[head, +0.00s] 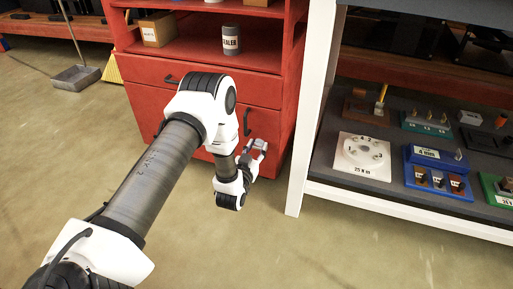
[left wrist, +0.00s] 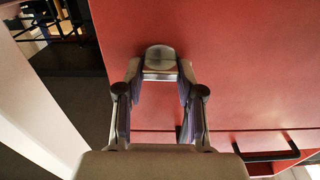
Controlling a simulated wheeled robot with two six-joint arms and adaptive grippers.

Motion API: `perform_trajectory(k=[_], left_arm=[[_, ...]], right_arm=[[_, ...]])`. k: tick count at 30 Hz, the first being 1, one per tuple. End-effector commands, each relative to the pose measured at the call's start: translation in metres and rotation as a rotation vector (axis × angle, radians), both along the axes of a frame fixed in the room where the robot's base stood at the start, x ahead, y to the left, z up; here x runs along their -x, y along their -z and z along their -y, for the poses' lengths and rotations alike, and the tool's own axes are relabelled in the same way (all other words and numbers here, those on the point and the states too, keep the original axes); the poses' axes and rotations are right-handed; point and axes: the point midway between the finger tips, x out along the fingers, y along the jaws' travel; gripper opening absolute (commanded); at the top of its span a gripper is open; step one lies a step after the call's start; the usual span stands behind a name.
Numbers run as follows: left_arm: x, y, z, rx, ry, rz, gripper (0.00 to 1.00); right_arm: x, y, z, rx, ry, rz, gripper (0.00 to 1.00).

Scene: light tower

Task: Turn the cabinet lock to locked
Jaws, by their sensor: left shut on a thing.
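The red cabinet (head: 262,92) stands in the middle of the head view, with a drawer and doors below an open shelf. My left gripper (head: 256,151) is in front of the cabinet's lower front, near its right side. In the left wrist view my left gripper (left wrist: 160,76) is shut on a grey, rounded metal piece, the lock knob (left wrist: 160,54), against the red cabinet front (left wrist: 245,65). I cannot tell from these frames which way the lock is turned. In the head view the lock is hidden by the gripper. My right gripper is not in view.
A black handle (left wrist: 268,156) sits on the cabinet close to my left gripper. A dustpan (head: 76,77) lies at left. The floor in front is clear.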

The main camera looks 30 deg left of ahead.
Motion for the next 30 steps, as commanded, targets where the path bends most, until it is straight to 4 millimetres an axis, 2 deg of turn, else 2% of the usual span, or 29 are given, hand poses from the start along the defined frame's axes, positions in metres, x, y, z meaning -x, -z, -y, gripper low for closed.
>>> perform_trajectory(k=[11,18,30], left_arm=[[0.0,-0.005,0.001,-0.178,-0.001,-0.045,0.03],[0.0,-0.006,0.002,-0.387,0.001,-0.095,0.03],[0.0,-0.003,0.004,-0.757,0.002,-0.183,0.03]], right_arm=[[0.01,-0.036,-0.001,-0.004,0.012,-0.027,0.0],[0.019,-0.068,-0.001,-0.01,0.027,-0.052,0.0],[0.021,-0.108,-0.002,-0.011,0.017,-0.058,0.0]])
